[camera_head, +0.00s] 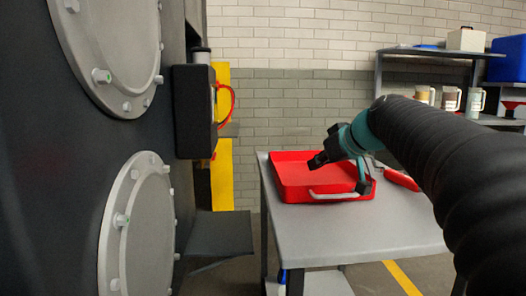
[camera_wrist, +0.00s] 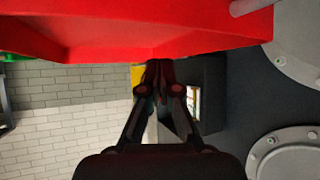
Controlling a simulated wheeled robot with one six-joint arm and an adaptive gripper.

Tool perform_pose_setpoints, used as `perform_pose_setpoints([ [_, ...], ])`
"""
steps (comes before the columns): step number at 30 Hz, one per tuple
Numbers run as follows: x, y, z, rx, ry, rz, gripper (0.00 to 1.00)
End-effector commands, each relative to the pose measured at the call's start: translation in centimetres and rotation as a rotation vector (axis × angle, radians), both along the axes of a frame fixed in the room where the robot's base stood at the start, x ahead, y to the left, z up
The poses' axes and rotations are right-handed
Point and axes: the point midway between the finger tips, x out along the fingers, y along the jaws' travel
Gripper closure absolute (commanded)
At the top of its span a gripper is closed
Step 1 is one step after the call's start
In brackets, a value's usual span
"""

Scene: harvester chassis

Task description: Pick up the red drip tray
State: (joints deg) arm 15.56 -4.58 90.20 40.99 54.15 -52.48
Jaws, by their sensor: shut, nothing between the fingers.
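The red drip tray (camera_head: 320,178) lies on a grey table in the head view, with a pale handle (camera_head: 340,196) along its front side. My gripper (camera_head: 316,162) is over the tray's inside, pointing left, shut and empty. Whether it touches the tray is not clear. In the wrist view, which is turned upside down, the red tray (camera_wrist: 90,25) fills the top edge. My shut gripper's fingertips (camera_wrist: 160,68) overlap its lower border there. A pale bar (camera_wrist: 250,6) shows at the top right corner. My arm hides part of the tray's right side.
The grey table (camera_head: 350,235) has a bare front part. A red object (camera_head: 402,179) lies right of the tray. The dark chassis (camera_head: 35,180) with round bolted covers (camera_head: 140,235) stands at the left, with a small dark ledge (camera_head: 220,232). A shelf (camera_head: 430,53) stands at the back right.

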Motion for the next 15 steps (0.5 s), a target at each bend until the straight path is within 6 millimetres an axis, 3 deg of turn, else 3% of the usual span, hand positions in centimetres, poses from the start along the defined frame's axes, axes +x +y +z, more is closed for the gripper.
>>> perform_pose_setpoints([
  [15, 9.0, 4.5, 0.0, 0.000, 0.001, 0.007, 1.00],
])
